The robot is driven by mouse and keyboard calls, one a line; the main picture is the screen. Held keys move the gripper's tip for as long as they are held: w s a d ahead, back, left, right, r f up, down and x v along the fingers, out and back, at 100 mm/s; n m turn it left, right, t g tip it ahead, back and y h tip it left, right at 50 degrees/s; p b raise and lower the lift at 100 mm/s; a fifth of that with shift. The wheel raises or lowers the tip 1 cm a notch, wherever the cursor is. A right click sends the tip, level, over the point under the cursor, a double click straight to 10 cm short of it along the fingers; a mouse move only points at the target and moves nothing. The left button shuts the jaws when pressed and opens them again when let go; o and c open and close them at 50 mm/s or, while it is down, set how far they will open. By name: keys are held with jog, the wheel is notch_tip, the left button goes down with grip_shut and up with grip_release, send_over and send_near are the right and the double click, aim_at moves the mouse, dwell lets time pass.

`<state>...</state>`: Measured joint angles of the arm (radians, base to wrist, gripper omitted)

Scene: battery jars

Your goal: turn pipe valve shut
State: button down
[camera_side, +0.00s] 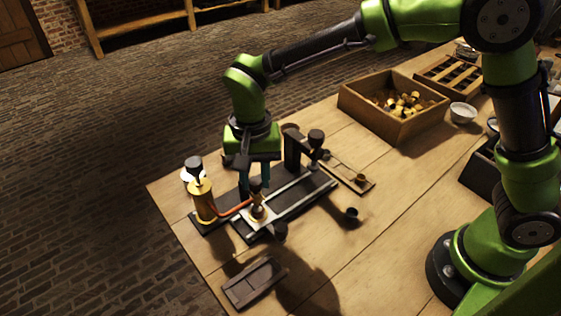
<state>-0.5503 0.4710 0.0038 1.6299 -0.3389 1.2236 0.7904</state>
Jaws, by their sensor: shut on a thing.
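The pipe valve (258,211) is a small brass body on a light plate, with a dark upright handle on top. An orange pipe (236,208) joins it to a brass cylinder (204,203) with a dark knob at the left. My gripper (256,187) points down over the valve, its fingers at the dark handle, and is shut on it. The fingers partly hide the handle, so its exact angle cannot be told.
The dark base plate (306,193) carries a black post (293,149) behind. A wooden box (393,108) of brass pieces and a white bowl (463,113) stand at the back right.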

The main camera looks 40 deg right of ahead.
aim_at(255, 180)
jog(key=c, duration=0.8)
grip_release()
jog(key=shift+c, duration=0.2)
jog(key=shift+r, duration=0.1)
notch_tip(255, 180, up, 17)
